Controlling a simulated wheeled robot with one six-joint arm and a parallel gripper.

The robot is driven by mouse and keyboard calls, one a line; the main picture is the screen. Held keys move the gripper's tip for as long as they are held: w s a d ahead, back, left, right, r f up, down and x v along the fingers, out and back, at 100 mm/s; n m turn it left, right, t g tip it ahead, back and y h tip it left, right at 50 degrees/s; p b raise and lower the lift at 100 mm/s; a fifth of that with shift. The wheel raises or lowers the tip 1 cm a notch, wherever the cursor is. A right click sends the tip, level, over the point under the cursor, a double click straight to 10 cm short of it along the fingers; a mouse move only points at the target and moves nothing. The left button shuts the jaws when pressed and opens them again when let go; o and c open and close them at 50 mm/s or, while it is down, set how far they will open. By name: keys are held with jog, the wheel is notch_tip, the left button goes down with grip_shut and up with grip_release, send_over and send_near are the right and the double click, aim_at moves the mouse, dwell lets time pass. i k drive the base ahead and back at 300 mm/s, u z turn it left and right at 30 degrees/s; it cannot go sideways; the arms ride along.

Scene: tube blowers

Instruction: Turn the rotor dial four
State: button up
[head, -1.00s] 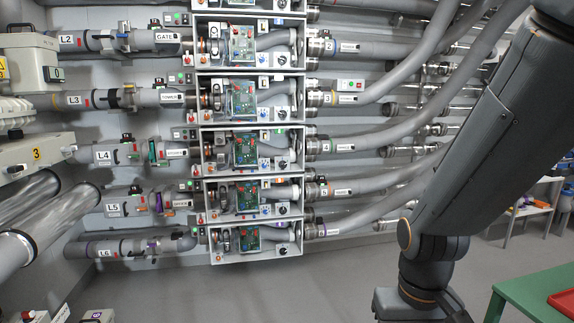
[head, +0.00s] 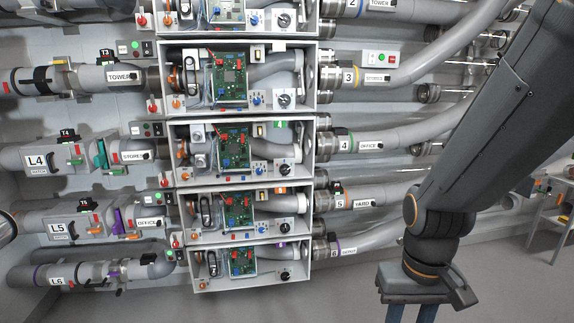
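The box in the row labelled 4 (head: 343,146) is an open-fronted grey case (head: 315,155) with a green circuit board. Its rotor dial (head: 285,170) is a small round black knob at the lower right of the case. The knob's pointer direction is too small to read. My gripper (head: 425,288) hangs below my wrist at the bottom, right of the cases and apart from the dial. Its fingertips are not clearly shown, so I cannot tell whether it is open or shut.
Similar cases stand above and below, with black dials on row 3 (head: 285,100), row 5 (head: 287,225) and row 6 (head: 285,275). Grey tubes (head: 400,140) run right from the cases, behind my arm. Open floor (head: 345,290) lies below the cases. A table (head: 553,222) stands far right.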

aim_at(285, 170)
jog(key=u, duration=0.35)
jog(key=i, duration=1.15)
jog(key=u, duration=0.1)
